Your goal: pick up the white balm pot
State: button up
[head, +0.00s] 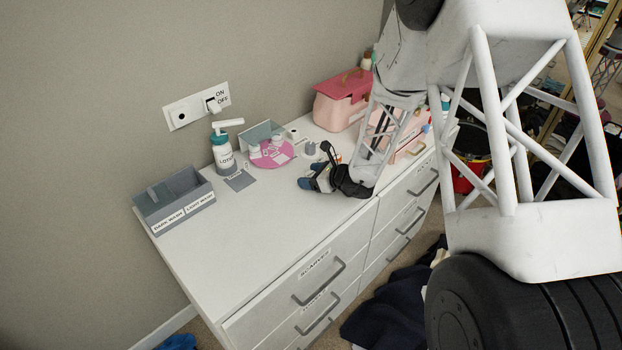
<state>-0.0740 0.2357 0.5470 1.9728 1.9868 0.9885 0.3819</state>
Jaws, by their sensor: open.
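Several small pale pots are grouped at the back of the white dresser top. Some whitish ones (277,141) sit on a round pink mat (272,161), and a grey-white one (311,149) stands just right of the mat. They are too small for me to tell which is the white balm pot. My gripper (304,184) is low over the dresser, in front of and to the right of the mat, pointing left. It is open, with nothing seen between its fingers, and apart from the pots.
A white pump bottle (223,155) and a grey card (240,180) are left of the mat. A grey two-part tray (178,203) is at the far left. A pink case (341,103) stands at the back right. The front-left dresser top (240,245) is clear.

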aim_at(311, 174)
jog(key=shift+c, duration=0.2)
jog(key=c, duration=1)
jog(key=shift+o, duration=0.2)
jog(key=shift+r, duration=0.15)
jog(key=shift+r, duration=1.75)
jog(key=s+d, duration=0.1)
jog(key=s, duration=0.4)
jog(key=s+d, duration=0.1)
jog(key=s, duration=0.4)
jog(key=s+d+r, duration=0.1)
jog(key=s+d, duration=0.1)
jog(key=s, duration=0.3)
jog(key=shift+s+r, duration=0.1)
jog(key=shift+s, duration=0.15)
